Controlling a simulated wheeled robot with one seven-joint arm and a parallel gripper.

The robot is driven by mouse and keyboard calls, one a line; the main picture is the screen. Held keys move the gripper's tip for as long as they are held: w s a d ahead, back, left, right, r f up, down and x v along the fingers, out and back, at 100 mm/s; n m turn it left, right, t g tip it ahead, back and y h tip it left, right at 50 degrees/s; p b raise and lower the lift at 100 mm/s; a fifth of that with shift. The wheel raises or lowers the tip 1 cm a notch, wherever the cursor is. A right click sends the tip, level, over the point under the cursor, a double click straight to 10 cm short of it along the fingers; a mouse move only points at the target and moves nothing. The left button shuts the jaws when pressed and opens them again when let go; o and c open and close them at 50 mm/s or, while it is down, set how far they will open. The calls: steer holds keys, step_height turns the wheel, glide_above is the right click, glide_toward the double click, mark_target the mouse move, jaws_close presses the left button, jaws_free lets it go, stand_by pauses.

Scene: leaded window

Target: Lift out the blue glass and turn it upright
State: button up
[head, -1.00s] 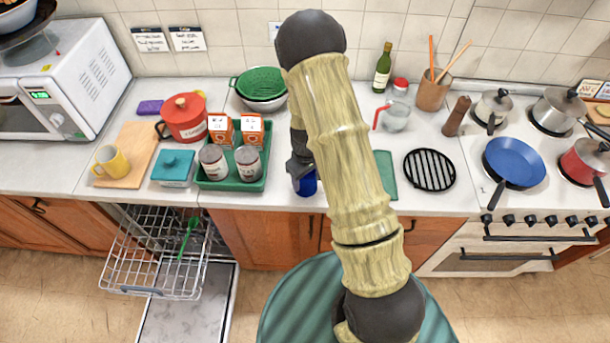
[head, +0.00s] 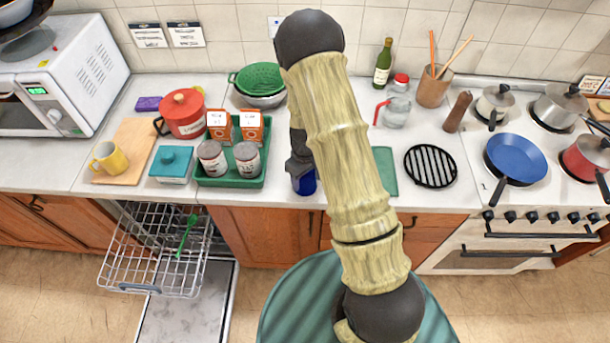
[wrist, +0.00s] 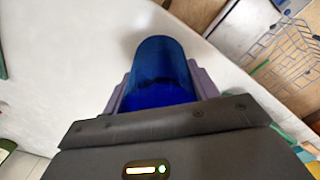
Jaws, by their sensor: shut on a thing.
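The blue glass (wrist: 160,68) is between the two fingers of my gripper (wrist: 161,88) in the wrist view, and the fingers are shut on its sides. In the head view the blue glass (head: 306,184) shows below my gripper (head: 301,168) at the front edge of the counter, partly hidden by it. I cannot tell whether its base touches the counter or which end is up. The dishwasher rack (head: 160,255) is pulled out at lower left and holds a green utensil (head: 187,236). It also shows at upper right in the wrist view (wrist: 288,50).
A green tray (head: 231,181) with cans and boxes stands left of the glass. A green mat (head: 385,172) and a black trivet (head: 430,168) lie to the right, before the stove. The open dishwasher door (head: 187,305) lies low at the left.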

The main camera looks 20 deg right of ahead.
steer(key=shift+f, duration=0.15)
steer(key=o, duration=1.2)
step_height(320, 180, up, 18)
steer(key=b, duration=0.3)
steer(key=shift+f, duration=0.25)
steer(key=s+m+t, duration=0.1)
steer(key=s, duration=0.3)
steer(key=s+r+m, duration=0.1)
steer(key=s+m, duration=0.1)
steer(key=s, duration=0.3)
steer(key=s+r+m+t, duration=0.1)
steer(key=s+m, duration=0.1)
steer(key=s, duration=0.3)
steer(key=shift+s+r+t, duration=0.2)
steer(key=shift+r+t, duration=0.05)
steer(key=shift+t, duration=0.05)
